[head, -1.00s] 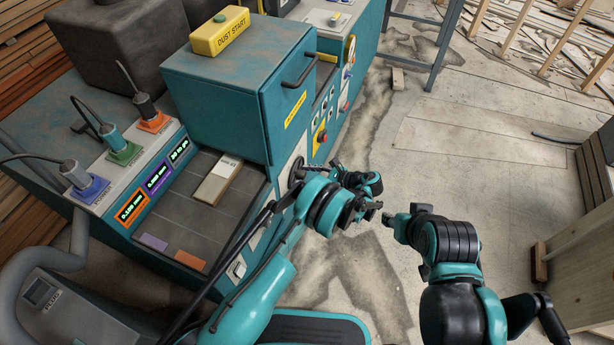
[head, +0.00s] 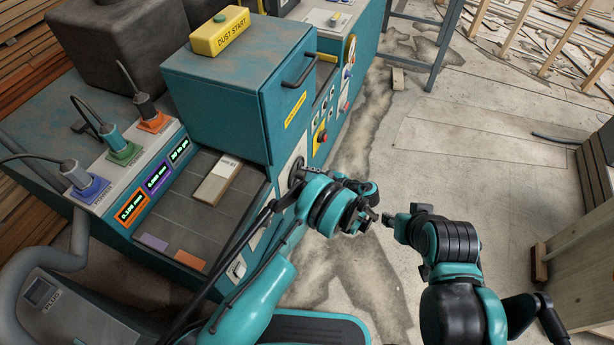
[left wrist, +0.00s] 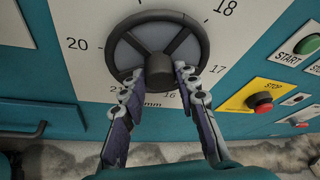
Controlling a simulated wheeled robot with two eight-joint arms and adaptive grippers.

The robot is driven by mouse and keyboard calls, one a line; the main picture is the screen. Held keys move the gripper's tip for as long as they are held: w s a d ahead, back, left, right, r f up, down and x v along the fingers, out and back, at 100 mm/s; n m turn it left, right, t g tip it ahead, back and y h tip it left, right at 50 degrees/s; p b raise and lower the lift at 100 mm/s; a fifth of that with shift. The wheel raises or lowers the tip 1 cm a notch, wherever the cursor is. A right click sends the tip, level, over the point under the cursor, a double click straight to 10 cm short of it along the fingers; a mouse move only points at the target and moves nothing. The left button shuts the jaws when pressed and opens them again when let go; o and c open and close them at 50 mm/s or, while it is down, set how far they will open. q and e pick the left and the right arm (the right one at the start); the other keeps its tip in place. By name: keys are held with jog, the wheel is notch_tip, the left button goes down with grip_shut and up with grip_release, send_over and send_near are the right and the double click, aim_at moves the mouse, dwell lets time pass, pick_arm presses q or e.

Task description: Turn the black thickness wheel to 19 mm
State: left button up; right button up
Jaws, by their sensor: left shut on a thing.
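The black thickness wheel (left wrist: 157,47) fills the top middle of the left wrist view, in front of a white dial plate (left wrist: 85,68). Printed numbers 20, 18, 17 and 16 and "mm" show around it; the top of the dial is cut off. My left gripper (left wrist: 160,72) has one finger on each side of the wheel's round central knob and is shut on it. In the head view the wheel (head: 296,172) is a small dark disc on the machine's side, partly hidden by my left gripper (head: 308,169). My right gripper (head: 389,219) hangs away from the machine, its fingers unclear.
A yellow stop plate with a red button (left wrist: 260,102) and a green start button (left wrist: 307,44) sit right of the dial. The teal machine (head: 235,90) has a door handle (head: 300,72) above the wheel. Small displays (head: 155,178) glow at left.

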pick_arm(q)
jog(key=shift+n+t, duration=0.6)
jog(key=shift+n, duration=0.3)
jog(key=o, duration=1.2)
jog(key=shift+c, duration=0.2)
jog(key=v, duration=0.7)
jog(key=shift+s+d, duration=0.15)
jog(key=shift+s, duration=0.05)
